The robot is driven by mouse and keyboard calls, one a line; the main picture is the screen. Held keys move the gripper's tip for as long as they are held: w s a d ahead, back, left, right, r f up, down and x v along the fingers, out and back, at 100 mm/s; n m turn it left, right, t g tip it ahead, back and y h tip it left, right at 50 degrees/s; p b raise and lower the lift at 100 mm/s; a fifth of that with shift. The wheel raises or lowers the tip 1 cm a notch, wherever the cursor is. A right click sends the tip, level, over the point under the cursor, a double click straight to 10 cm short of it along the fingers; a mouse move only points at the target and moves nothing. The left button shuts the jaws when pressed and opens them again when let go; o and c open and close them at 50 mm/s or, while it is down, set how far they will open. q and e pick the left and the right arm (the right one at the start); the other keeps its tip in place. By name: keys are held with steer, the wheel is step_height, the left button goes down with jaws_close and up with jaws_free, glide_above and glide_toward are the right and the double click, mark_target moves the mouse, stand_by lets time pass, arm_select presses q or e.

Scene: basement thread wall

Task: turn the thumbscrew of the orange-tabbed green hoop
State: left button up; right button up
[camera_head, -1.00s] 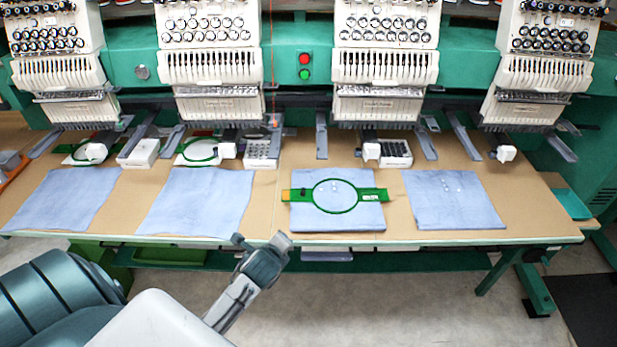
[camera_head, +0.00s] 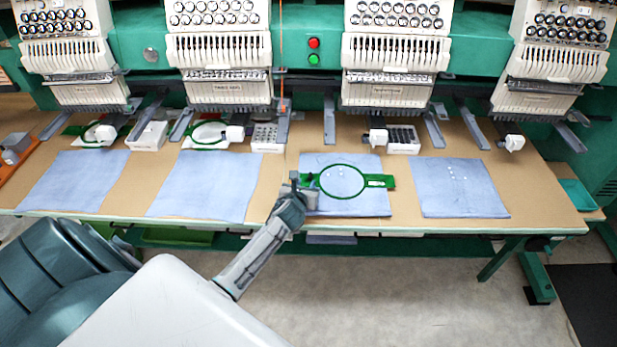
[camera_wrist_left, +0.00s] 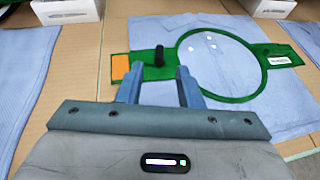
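The green hoop (camera_head: 377,181) lies flat on a folded blue cloth (camera_head: 345,207) on the table; its round ring is to the right of my left gripper. In the left wrist view its left bar (camera_wrist_left: 152,73) carries an orange tab (camera_wrist_left: 120,68) at the end and a black upright thumbscrew (camera_wrist_left: 160,55) between tab and ring. My left gripper (camera_wrist_left: 160,72) is open, its blue-grey fingers apart on either side of the thumbscrew's line. I cannot tell whether they touch the hoop. In the head view the gripper (camera_head: 303,184) hides the orange tab. My right gripper is not in view.
Other blue cloths lie left (camera_head: 205,187) and right (camera_head: 461,188) on the brown table (camera_head: 270,190). White embroidery heads (camera_head: 396,60) stand above the back edge, with grey metal arms reaching forward. Two more green hoops (camera_head: 208,137) sit under the left heads.

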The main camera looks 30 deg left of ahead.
mark_target(309, 177)
arm_select(q)
steer(key=shift+x, duration=2.75)
steer(key=shift+s, duration=0.1)
jaws_close()
